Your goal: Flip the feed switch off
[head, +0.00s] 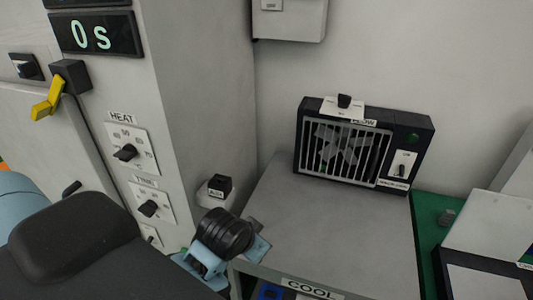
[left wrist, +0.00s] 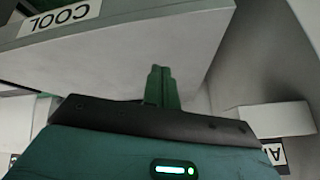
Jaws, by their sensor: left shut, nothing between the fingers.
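No switch label that I can read says feed. A small white switch plate (head: 150,235) sits low on the left cabinet, below the TIME dial, partly cut off by my arm; its label is unreadable. My left gripper shows in the left wrist view (left wrist: 160,86) with its two green fingers together and nothing between them. They point toward the grey counter (left wrist: 125,55) with the COOL label. In the head view, my left wrist is beside the counter's left front corner, and its fingertips are hard to make out. My right gripper is out of view.
The cabinet carries a yellow lever (head: 48,97), a HEAT dial (head: 125,152) and a TIME dial (head: 149,208). An AIR box (head: 216,190) stands behind my wrist. A fan unit (head: 362,148) with switches stands at the counter's back. The counter top is otherwise clear.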

